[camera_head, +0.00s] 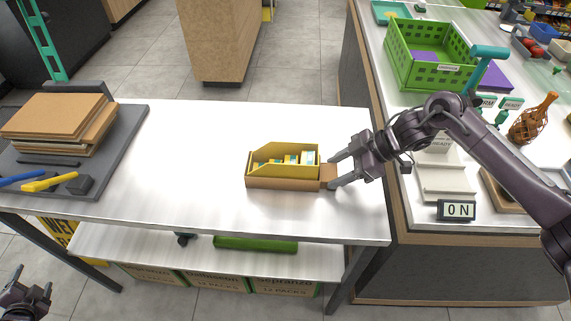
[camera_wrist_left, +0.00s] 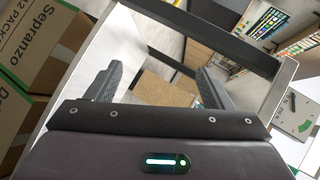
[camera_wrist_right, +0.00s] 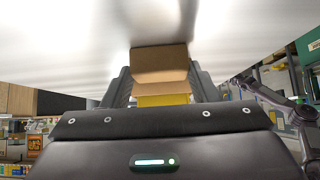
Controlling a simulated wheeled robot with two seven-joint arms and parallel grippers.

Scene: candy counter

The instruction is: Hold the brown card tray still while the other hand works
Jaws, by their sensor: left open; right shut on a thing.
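The brown card tray (camera_head: 285,184) sits on the white table near its front right part. A yellow box (camera_head: 285,150) with an open, sloped front stands in it and holds several small packs. My right gripper (camera_head: 332,174) is shut on the tray's right end. In the right wrist view the tray's brown card (camera_wrist_right: 160,62) lies between the fingers, with yellow below it. My left gripper (camera_head: 38,299) is at the lower left, below and away from the table. In the left wrist view its fingers (camera_wrist_left: 158,88) are apart with nothing between them.
A grey board (camera_head: 128,135) with stacked brown card sheets (camera_head: 60,120) and blue and yellow tools is on the table's left. A counter with a green crate (camera_head: 430,68) and an ON sign (camera_head: 456,210) is at right. The table's middle (camera_head: 195,160) is clear.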

